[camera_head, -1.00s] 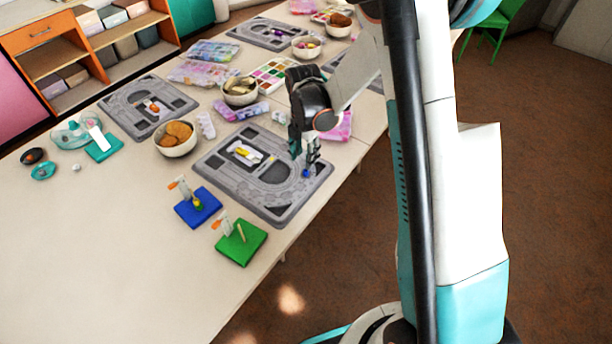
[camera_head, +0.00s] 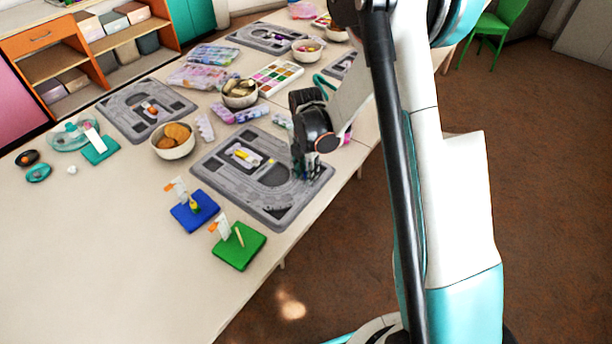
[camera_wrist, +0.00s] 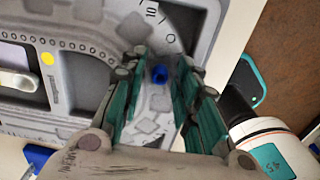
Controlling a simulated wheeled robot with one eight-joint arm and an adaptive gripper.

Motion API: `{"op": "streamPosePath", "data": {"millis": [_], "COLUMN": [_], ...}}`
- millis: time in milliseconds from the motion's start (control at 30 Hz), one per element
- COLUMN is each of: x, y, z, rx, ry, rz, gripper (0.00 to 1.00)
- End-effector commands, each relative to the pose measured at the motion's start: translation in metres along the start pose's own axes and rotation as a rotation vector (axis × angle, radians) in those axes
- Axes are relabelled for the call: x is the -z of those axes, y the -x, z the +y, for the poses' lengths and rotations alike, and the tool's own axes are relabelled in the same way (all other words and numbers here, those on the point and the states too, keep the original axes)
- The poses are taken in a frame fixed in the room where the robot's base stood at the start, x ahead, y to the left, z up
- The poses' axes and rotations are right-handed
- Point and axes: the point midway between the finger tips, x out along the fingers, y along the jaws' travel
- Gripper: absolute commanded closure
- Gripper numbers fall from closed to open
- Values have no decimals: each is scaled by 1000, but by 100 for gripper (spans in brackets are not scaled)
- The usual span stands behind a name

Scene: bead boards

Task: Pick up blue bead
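The blue bead (camera_wrist: 159,75) lies on the grey bead board (camera_wrist: 75,110), near one end of its curved track, in the wrist view. My gripper (camera_wrist: 160,62) is open, with its teal finger pads on either side of the bead. Gaps show between the bead and both pads. In the head view my gripper (camera_head: 306,172) points down at the right edge of the near board (camera_head: 272,215), and the bead is hidden behind the fingers.
A blue base (camera_head: 183,214) with a peg and yellow bead and a green base (camera_head: 240,256) with a peg stand in front of the board. A bowl of round brown pieces (camera_head: 173,152) stands to its left. The front left tabletop (camera_head: 110,250) is clear.

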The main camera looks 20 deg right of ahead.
Motion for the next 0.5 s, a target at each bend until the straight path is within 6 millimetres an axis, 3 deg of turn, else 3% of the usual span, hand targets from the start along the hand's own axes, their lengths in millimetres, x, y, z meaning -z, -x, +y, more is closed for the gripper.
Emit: {"op": "streamPosePath", "data": {"millis": [200,500], "x": [0,0], "y": [0,0], "z": [0,0], "rx": [0,0], "ry": [0,0], "rz": [0,0], "gripper": [93,94]}}
